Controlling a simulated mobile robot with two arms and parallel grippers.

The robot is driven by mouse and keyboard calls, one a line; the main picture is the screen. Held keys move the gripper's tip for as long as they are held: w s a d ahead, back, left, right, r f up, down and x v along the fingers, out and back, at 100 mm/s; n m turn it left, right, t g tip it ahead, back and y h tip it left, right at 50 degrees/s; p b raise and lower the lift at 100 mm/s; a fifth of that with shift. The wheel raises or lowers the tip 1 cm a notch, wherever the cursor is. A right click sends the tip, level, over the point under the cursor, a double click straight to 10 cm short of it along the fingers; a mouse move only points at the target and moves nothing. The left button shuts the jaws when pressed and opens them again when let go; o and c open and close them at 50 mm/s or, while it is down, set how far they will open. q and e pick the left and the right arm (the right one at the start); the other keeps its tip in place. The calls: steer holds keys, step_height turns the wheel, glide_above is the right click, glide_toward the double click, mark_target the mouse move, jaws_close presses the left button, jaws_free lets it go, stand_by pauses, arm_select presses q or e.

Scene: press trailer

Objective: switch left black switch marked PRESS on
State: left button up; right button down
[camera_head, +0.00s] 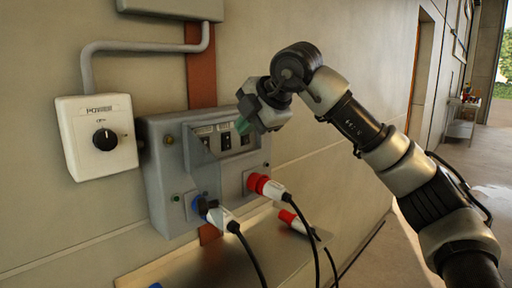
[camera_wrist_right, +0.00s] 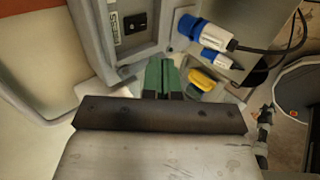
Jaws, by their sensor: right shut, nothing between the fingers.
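A grey switch box (camera_head: 172,185) is mounted on the wall, with a recessed panel of small black switches under white labels. The left black switch (camera_head: 205,142) sits at the panel's left; its label is too small to read and its position cannot be told. My right gripper (camera_head: 243,125) is in front of the panel's upper right part, right of that switch. Its green fingertips (camera_wrist_right: 162,76) are together and empty, beside the panel in the wrist view; contact cannot be told. That view shows a black switch (camera_wrist_right: 135,22) beside a label. My left gripper is not in view.
A white POWER box (camera_head: 85,150) with a black knob hangs left of the switch box. A blue plug (camera_head: 205,206) and a red plug (camera_head: 264,186) with cables stick out below the panel. Another red connector (camera_head: 297,222) lies on the metal surface (camera_head: 190,268) below.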

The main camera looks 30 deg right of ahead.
steer(key=p+x, duration=0.1)
steer(key=x, duration=0.3)
steer(key=a+r+p+x, duration=0.1)
steer(key=p+x, duration=0.1)
steer(key=x, duration=0.1)
steer(key=w+p+x, duration=0.1)
steer(key=x, duration=0.3)
steer(key=shift+w+a, duration=0.2)
steer(key=shift+a, duration=0.2)
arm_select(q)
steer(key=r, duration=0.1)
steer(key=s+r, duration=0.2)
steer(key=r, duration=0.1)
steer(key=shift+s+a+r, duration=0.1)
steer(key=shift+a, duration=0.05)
arm_select(e)
steer(key=shift+w+a+f, duration=0.1)
steer(key=shift+w+f, duration=0.05)
steer(key=shift+w, duration=0.2)
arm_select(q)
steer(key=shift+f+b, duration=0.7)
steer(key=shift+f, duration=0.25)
